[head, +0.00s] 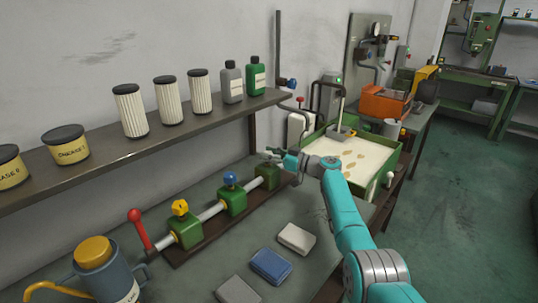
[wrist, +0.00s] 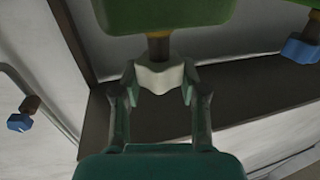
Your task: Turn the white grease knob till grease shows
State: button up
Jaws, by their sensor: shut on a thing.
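The white grease knob (wrist: 158,78) shows in the wrist view as a faceted knob on a short brown stem under a green block (wrist: 165,14). My gripper (wrist: 158,90) has one finger on each side of the knob and is shut on it. In the head view my gripper (head: 272,156) is at the far end of the valve row, over the last green block (head: 267,177). The knob is mostly hidden there by the fingers. I see no grease in either view.
The row also has a blue knob (head: 230,179), a yellow knob (head: 180,208) and a red lever (head: 139,228). A shelf (head: 105,156) with cans, filters and bottles runs above it. A green tray (head: 372,178) stands beyond my arm. Cloths lie on the bench in front.

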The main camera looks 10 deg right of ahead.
jog(key=shift+n+g+y, duration=0.3)
jog(key=shift+g, duration=0.1)
dwell(0.3)
jog(key=o, duration=1.2)
jog(key=shift+c, duration=0.2)
jog(key=v, duration=1.2)
